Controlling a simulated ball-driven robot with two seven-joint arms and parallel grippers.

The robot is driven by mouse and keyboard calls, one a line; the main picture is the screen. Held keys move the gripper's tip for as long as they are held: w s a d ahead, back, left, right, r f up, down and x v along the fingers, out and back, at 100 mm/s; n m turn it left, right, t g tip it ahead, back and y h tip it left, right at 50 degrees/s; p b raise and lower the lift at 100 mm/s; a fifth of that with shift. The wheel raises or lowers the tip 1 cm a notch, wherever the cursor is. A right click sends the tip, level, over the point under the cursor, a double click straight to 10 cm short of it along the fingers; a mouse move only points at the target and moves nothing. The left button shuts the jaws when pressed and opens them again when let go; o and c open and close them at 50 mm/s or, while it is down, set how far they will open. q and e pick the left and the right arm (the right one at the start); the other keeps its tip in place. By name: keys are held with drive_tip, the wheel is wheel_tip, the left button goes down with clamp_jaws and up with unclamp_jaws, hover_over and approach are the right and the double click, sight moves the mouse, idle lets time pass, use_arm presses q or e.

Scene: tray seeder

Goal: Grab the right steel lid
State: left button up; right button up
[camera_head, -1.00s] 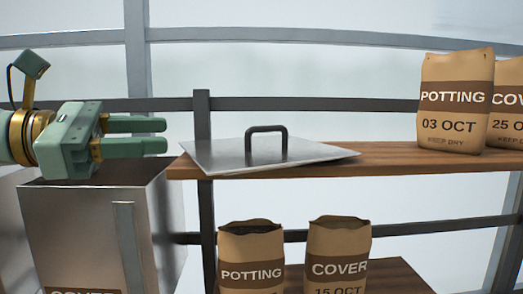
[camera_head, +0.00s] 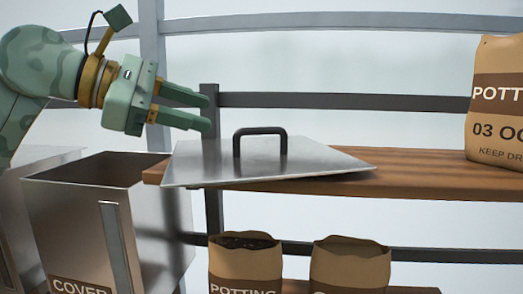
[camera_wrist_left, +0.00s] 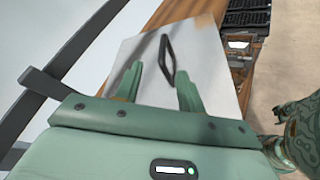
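A flat square steel lid (camera_head: 215,170) with a dark loop handle (camera_head: 260,130) lies on the left end of the wooden shelf. My left gripper (camera_head: 208,111) is open and empty in the head view, above and to the left of the handle, apart from it. In the left wrist view the lid (camera_wrist_left: 205,50) lies beyond the open fingers of the left gripper (camera_wrist_left: 160,90), and the handle (camera_wrist_left: 167,60) shows between and past their tips. My right gripper is not in view.
An open steel bin (camera_head: 75,220) labelled COVER stands at the lower left, beside the shelf end. A potting bag (camera_head: 497,120) stands on the shelf (camera_head: 400,185) at the right. Two paper bags stand below, one a potting bag (camera_head: 245,260). Dark rails run behind.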

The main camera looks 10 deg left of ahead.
sight(255, 129)
use_arm(q)
drive_tip(key=p+x, duration=0.1)
drive_tip(key=x, duration=0.3)
drive_tip(key=shift+w+d, duration=0.1)
drive_tip(key=shift+d, duration=0.15)
drive_tip(key=x, duration=0.2)
drive_tip(key=shift+w+d, duration=0.25)
drive_tip(key=shift+d, duration=0.05)
drive_tip(key=shift+d+f, duration=0.15)
drive_tip(key=p+x, duration=0.3)
drive_tip(key=x, duration=0.1)
drive_tip(key=shift+s+d+f, duration=0.1)
drive_tip(key=shift+d+f, duration=0.05)
drive_tip(key=shift+d, duration=0.1)
drive_tip(key=shift+d+f, duration=0.2)
drive_tip(key=shift+d, duration=0.05)
drive_tip(key=shift+a, duration=0.1)
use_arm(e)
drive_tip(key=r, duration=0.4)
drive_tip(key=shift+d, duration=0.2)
use_arm(q)
drive_tip(key=shift+a, duration=0.1)
drive_tip(key=c, duration=0.5)
clamp_jaws()
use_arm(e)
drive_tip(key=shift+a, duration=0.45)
